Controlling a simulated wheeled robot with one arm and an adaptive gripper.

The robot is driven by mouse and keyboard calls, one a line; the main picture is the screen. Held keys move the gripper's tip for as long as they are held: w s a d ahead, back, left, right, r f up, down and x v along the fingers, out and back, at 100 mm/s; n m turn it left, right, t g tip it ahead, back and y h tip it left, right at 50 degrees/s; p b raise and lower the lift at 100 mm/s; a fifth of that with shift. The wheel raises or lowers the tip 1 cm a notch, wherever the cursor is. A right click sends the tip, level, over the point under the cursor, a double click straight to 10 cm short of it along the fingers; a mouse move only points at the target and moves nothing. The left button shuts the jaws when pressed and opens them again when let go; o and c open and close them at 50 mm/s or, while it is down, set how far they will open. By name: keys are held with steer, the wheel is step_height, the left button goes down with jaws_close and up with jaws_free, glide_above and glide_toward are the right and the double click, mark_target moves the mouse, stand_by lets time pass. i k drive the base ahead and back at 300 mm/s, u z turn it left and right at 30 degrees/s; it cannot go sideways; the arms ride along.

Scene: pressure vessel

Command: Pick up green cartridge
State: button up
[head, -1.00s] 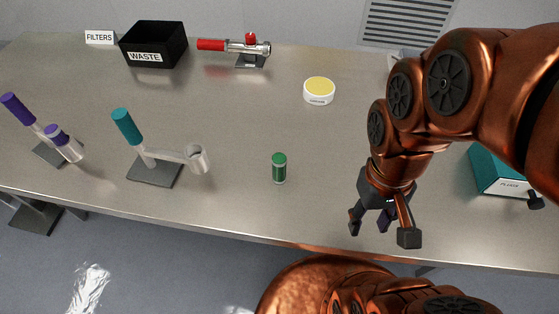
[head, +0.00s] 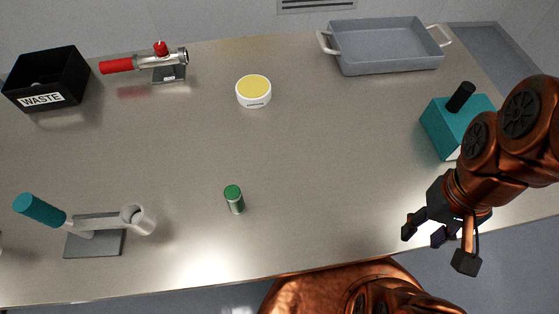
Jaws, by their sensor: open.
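The green cartridge (head: 234,200) is a small cylinder with a green cap. It stands upright on the grey table (head: 330,165), left of the picture's middle. My gripper (head: 438,240) is at the right, near the table's front edge, with its dark fingers spread and nothing between them. It is well apart from the cartridge, to its right and a little nearer the front.
A teal-handled holder (head: 95,230) stands left of the cartridge. A round yellow-topped tub (head: 253,91), a red-handled valve (head: 150,63), a black WASTE bin (head: 48,80), a grey tray (head: 385,47) and a teal box (head: 455,120) stand around. The table between cartridge and gripper is clear.

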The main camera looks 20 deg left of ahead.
mark_target(233, 194)
steer(key=z, duration=0.95)
steer(key=k, duration=2.75)
steer(key=u, duration=1.3)
steer(key=i, duration=1)
steer(key=u, duration=0.05)
